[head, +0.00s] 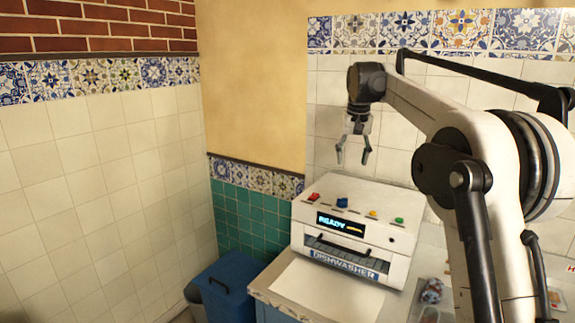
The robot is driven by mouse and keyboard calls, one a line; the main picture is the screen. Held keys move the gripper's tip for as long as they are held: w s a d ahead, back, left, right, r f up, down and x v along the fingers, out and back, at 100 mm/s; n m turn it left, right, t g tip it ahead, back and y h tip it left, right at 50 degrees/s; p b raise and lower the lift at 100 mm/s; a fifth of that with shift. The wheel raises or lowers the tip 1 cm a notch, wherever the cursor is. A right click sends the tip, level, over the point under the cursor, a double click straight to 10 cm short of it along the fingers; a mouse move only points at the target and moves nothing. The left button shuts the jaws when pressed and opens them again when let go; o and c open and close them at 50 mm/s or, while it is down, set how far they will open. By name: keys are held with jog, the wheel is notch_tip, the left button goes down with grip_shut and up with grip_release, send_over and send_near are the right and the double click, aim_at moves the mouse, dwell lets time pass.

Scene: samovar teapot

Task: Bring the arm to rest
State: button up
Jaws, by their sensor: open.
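My gripper (353,155) hangs from the end of my arm, fingers pointing down. Its two fingers are spread apart and nothing is between them. It is in the air in front of the tiled wall, above the white dishwasher (400,232). My arm reaches in from the right side of the head view and covers part of the counter and wall there.
The dishwasher has coloured buttons and a lit display reading READY. It stands on a counter (315,292). A blue bin (228,290) stands left of the counter. Small items lie at the lower right, partly hidden by my arm. The air around my gripper is clear.

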jog(key=s+t+b, duration=0.3)
jog(key=s, duration=2.1)
jog(key=s+f+t+b, duration=0.1)
jog(key=s+f, duration=0.9)
jog(key=s, duration=0.2)
jog(key=s+f+t+b, duration=0.1)
jog(key=s+f, duration=0.8)
jog(key=s, duration=0.4)
jog(key=shift+f+b, duration=0.35)
jog(key=shift+f, duration=0.05)
